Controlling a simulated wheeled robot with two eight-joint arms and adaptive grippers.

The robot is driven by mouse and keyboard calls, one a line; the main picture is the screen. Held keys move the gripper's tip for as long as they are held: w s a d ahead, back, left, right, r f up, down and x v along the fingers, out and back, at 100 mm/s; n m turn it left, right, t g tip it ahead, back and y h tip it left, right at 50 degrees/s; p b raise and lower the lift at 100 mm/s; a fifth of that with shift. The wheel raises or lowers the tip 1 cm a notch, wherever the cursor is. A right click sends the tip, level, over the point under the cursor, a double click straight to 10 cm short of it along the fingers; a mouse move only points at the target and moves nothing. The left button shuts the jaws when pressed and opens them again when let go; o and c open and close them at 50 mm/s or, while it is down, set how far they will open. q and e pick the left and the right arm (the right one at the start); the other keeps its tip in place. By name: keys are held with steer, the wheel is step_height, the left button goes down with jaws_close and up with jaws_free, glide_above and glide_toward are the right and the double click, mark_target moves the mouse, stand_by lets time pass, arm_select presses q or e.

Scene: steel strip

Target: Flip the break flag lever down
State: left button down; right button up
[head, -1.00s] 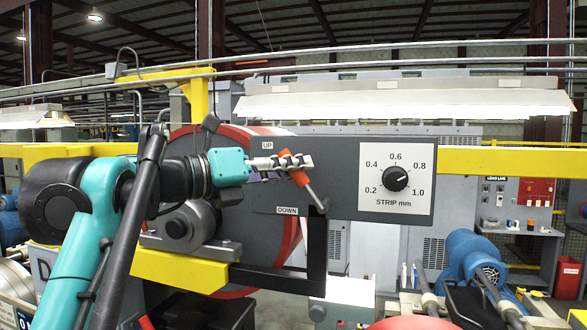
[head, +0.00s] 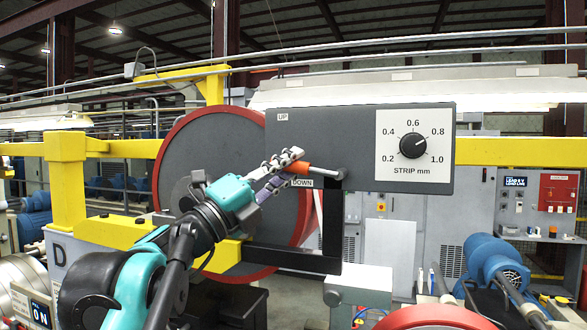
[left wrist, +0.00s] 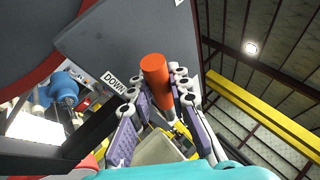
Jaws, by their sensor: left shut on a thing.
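The break flag lever has an orange handle (head: 293,167) and a grey rod running right to its pivot on the grey panel (head: 350,125). It points left, nearly level, just above the DOWN label (head: 303,183). The UP label (head: 282,116) is higher on the panel. My left gripper (head: 282,168) is shut on the orange handle. In the left wrist view, the handle (left wrist: 156,72) stands between the two fingers of the gripper (left wrist: 155,92), its end sticking out beyond them. My right gripper is not in view.
A strip thickness dial (head: 413,146) is on the panel's right. A large red-rimmed reel (head: 183,135) stands behind my left arm. Yellow beams (head: 490,151) run across the scene. A black bracket (head: 332,225) hangs below the panel beside the pivot.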

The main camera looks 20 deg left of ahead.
arm_select(q)
steer(key=shift+f+n+t+y+b, duration=0.35)
steer(key=shift+f+n+t, duration=0.1)
steer(key=shift+n, duration=0.25)
steer(key=shift+f+n+t+y+b, duration=0.2)
steer(key=shift+f+n+t+y, duration=0.2)
steer(key=shift+n, duration=0.3)
steer(key=c, duration=1.4)
jaws_free()
steer(key=shift+a, duration=0.1)
steer(key=v, duration=1.2)
steer(key=shift+w, duration=0.1)
